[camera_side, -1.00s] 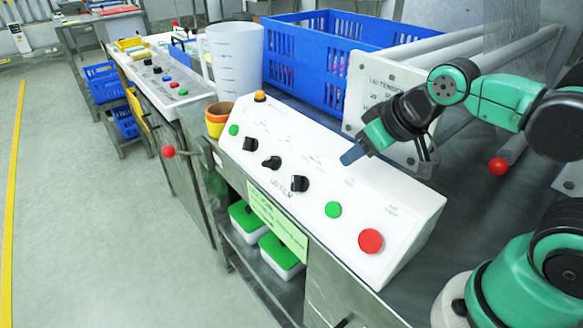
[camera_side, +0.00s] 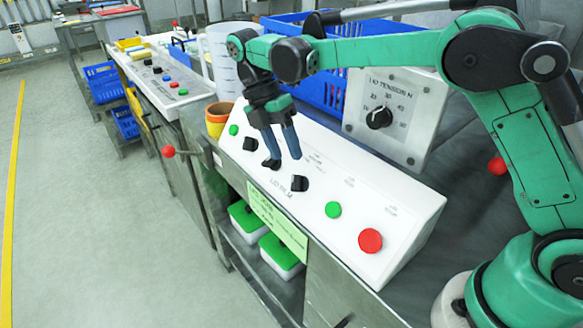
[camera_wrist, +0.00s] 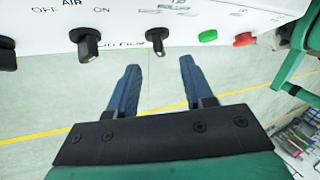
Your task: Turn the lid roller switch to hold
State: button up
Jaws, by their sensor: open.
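My gripper (camera_side: 285,157) is open and empty, its blue fingers pointing down over the white sloping panel. In the wrist view, a black rotary switch (camera_wrist: 157,38) lies just past the gap between the open fingertips (camera_wrist: 160,66), apart from them. This looks like the third black switch (camera_side: 299,184) in the side view, probably the lid roller switch; its label is too small to read surely. The middle black switch (camera_side: 271,162), marked AIR with OFF and ON in the wrist view (camera_wrist: 87,42), is close behind one finger in the side view.
Another black switch (camera_side: 250,144) sits farther left on the panel. A green button (camera_side: 333,210) and red button (camera_side: 370,241) are to the right. A white tension box (camera_side: 394,118) with a black knob and a blue crate (camera_side: 330,97) stand behind.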

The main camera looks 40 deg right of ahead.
aim_at(293, 176)
jog(key=shift+f, duration=0.5)
jog(key=shift+x, duration=2.5)
jog(key=shift+s, duration=0.1)
jog(key=shift+r, duration=0.1)
grip_shut()
